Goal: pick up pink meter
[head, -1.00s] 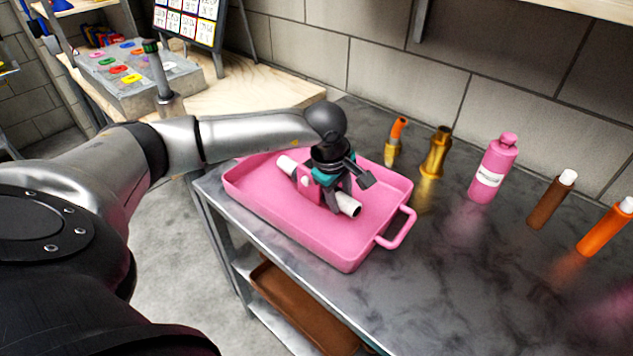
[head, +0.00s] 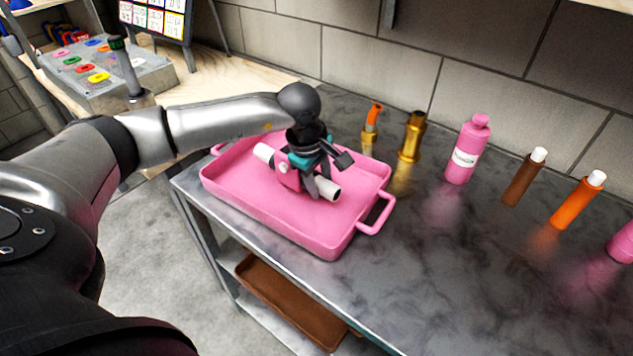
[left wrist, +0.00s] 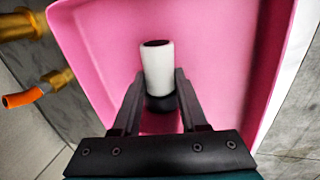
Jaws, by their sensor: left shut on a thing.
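The pink meter (head: 288,179) has a pink body with white pipe ends sticking out on two sides. It is in or just above the pink tray (head: 352,240); I cannot tell whether it touches the floor. My left gripper (head: 312,178) comes down over the meter and is shut on it, hiding part of its body. In the left wrist view, a white pipe end (left wrist: 158,68) with a dark opening points away between the fingers (left wrist: 160,98). A bit of pink body shows below it. My right gripper is not in view.
The tray stands on a dark marble-like counter (head: 450,270). To its right are an orange-tipped brass part (head: 371,122), a brass fitting (head: 411,138), a pink bottle (head: 467,152), and brown (head: 524,178) and orange (head: 577,203) tubes. A brown tray (head: 285,305) lies on the lower shelf.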

